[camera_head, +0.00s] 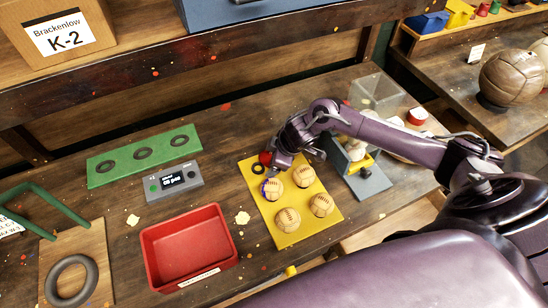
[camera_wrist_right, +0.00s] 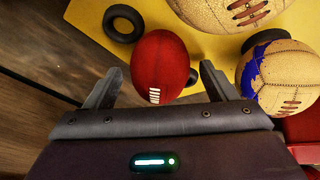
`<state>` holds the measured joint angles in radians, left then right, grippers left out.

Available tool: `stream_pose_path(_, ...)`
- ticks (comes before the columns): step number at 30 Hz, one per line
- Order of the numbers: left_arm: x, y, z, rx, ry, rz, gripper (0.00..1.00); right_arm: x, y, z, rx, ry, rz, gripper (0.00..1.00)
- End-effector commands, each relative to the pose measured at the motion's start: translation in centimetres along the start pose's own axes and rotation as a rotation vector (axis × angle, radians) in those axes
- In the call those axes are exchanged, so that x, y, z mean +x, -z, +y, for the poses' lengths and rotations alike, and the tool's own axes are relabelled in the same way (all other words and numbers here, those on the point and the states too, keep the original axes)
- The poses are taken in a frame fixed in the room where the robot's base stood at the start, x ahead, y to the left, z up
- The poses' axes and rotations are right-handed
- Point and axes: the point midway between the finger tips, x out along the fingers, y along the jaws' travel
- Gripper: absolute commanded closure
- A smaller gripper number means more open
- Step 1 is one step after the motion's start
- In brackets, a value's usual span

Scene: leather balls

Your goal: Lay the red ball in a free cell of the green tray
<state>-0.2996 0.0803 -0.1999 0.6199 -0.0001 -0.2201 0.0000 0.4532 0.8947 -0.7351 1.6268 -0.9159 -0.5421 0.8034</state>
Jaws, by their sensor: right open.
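The red ball (camera_head: 265,157) is at the far left corner of the yellow tray (camera_head: 330,210). In the right wrist view the red ball (camera_wrist_right: 158,62), with white lacing, shows between the two fingers of my right gripper (camera_wrist_right: 162,70). The fingers are open, with a gap on each side of the ball. In the head view my right gripper (camera_head: 274,164) hangs over that corner, its fingertips hard to make out. The green tray (camera_head: 112,180) lies at the back left with three black rings, all empty. My left gripper is not in view.
Several tan balls sit on the yellow tray; one with a blue patch (camera_wrist_right: 282,75) is close to my right finger. An empty black ring (camera_wrist_right: 124,23) lies beside the red ball. A grey display box (camera_head: 174,182) and a red bin (camera_head: 187,246) stand left of the yellow tray.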

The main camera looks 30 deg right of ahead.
Motion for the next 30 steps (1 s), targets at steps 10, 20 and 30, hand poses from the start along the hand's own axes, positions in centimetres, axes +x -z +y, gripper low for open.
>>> stream_pose_path(10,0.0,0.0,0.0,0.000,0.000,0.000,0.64,0.0,0.0,0.0,0.000,0.000,0.001,0.41)
stream_pose_path(20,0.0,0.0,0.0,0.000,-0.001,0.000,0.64,0.0,0.0,0.1,0.000,-0.001,0.001,0.75)
stream_pose_path(30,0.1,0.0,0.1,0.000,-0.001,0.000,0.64,-1.2,0.6,0.4,0.000,-0.002,0.003,0.75)
